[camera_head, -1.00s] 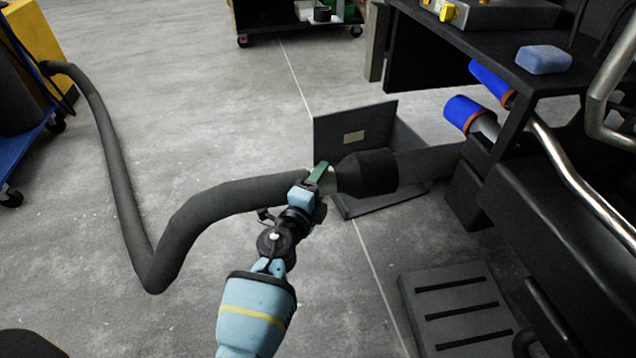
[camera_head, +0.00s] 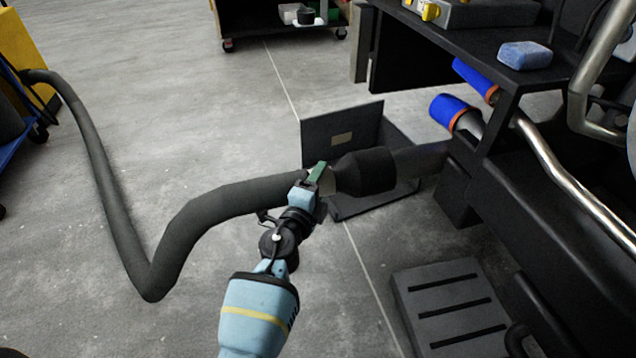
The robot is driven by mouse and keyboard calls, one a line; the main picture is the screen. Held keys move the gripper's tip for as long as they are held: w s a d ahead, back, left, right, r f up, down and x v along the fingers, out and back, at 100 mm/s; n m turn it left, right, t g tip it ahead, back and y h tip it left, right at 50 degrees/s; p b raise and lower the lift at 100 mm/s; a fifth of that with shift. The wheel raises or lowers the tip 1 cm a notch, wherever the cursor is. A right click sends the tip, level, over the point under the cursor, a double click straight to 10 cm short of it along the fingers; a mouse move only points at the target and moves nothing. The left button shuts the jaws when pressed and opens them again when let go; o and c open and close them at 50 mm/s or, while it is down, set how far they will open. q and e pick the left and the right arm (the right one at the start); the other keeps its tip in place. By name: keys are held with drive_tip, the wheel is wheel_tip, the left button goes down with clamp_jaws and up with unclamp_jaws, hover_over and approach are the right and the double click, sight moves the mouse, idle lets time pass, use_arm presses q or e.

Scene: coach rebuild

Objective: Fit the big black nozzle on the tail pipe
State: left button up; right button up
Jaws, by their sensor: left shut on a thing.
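The big black nozzle (camera_head: 366,172) is at the end of a thick grey hose (camera_head: 215,203). The tail pipe (camera_head: 420,158) is a dark grey pipe coming out from under the vehicle at the right. The nozzle's wide mouth meets the pipe's end and looks to be around it; how far the pipe goes in is hidden. My left gripper (camera_head: 316,178) is shut on the nozzle's narrow neck, at a green handle (camera_head: 318,171). My right gripper does not show.
An open grey box (camera_head: 340,122) stands on the floor behind the nozzle. A grey slotted step (camera_head: 445,305) lies at the lower right. Two blue-capped pipes (camera_head: 450,110) stick out above the tail pipe.

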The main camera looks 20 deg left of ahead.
sight(335, 179)
use_arm(q)
drive_tip(key=shift+w+d+r, duration=0.1)
drive_tip(key=shift+r, duration=0.1)
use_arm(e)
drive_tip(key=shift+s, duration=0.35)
use_arm(q)
drive_tip(key=shift+w+d, duration=0.25)
drive_tip(key=shift+d, duration=0.1)
drive_tip(key=shift+w+d+b, duration=0.4)
drive_tip(key=shift+w+d, duration=0.1)
drive_tip(key=shift+d, duration=0.3)
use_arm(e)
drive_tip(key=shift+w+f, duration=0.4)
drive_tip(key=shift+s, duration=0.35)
use_arm(q)
drive_tip(key=shift+w+d, duration=0.1)
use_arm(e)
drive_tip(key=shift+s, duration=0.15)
use_arm(q)
drive_tip(key=shift+w+d+f, duration=0.1)
drive_tip(key=shift+w+d, duration=0.05)
drive_tip(key=shift+d, duration=0.05)
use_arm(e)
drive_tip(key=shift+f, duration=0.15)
